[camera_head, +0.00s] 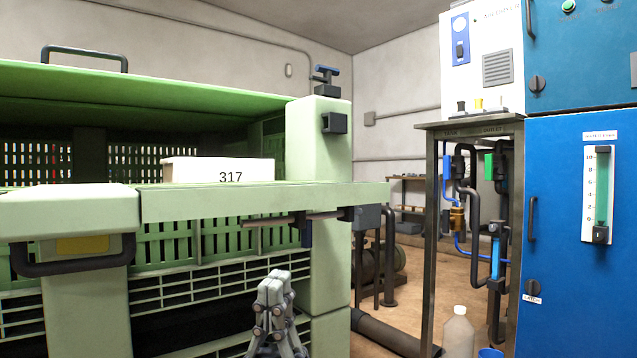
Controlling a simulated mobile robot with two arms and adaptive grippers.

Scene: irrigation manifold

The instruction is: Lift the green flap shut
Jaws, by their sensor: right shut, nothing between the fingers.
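The green flap (262,203) is a pale green panel across the front of a large green crate (318,265). I see it nearly edge-on, sticking out toward me roughly level, its right end reaching past the crate's corner post. A dark rod and latch (306,226) show just under it. My right gripper (274,284) is below the flap, in front of the slatted crate wall, fingers pointing up and together with nothing between them. A gap shows between its tips and the flap; I see no contact. My left gripper is not in view.
A white box marked 317 (219,170) shows just behind the flap. A dark handle (72,266) juts out at left. Right of the crate stand a metal frame with pipes (430,240), a blue cabinet (565,230) and a pale bottle (458,335). Some floor between is open.

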